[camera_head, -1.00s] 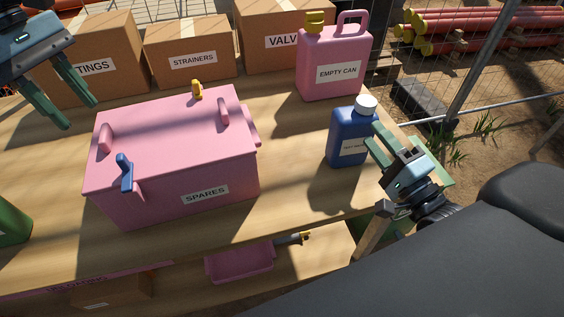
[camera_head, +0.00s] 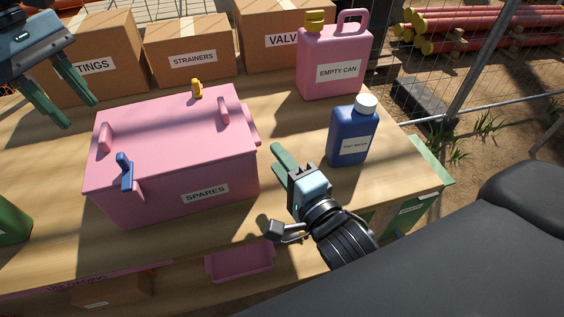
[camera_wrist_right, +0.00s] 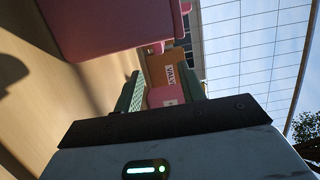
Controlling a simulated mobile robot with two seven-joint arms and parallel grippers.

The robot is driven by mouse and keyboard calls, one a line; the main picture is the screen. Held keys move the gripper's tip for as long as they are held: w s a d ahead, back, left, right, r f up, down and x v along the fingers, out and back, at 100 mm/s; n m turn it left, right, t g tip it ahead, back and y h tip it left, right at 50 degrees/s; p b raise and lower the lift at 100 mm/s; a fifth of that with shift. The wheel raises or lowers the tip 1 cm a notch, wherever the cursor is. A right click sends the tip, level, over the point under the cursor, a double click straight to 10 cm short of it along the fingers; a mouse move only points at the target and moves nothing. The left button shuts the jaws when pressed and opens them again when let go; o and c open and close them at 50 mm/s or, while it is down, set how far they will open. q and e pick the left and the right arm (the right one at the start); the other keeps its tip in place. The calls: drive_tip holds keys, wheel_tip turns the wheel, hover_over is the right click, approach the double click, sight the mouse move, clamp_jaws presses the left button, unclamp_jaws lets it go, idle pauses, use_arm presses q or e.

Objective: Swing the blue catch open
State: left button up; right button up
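The blue catch (camera_head: 125,171) sits at the front left edge of the closed lid of a pink box (camera_head: 215,186) labelled SPARES. It stands up and slants over the lid edge. A yellow catch (camera_head: 197,89) is at the lid's back edge. My left gripper (camera_head: 81,115) is open and empty, above the table behind and left of the box. My right gripper (camera_head: 279,150) is just right of the box, well away from the blue catch. The right wrist view shows its fingers (camera_wrist_right: 160,82) apart with nothing held, and a pink box wall (camera_wrist_right: 105,28) beside them.
A blue bottle (camera_head: 352,135) and a pink can (camera_head: 333,65) stand at the right of the wooden table (camera_head: 290,110). Cardboard boxes (camera_head: 190,52) line the back. A green object (camera_head: 12,222) is at the left edge. The tabletop in front of the box is narrow.

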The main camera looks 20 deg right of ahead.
drive_tip(key=shift+w, duration=0.15)
drive_tip(key=w+a, duration=0.1)
drive_tip(key=w, duration=0.6)
drive_tip(key=shift+w, duration=0.25)
clamp_jaws()
use_arm(q)
drive_tip(key=shift+c, duration=0.5)
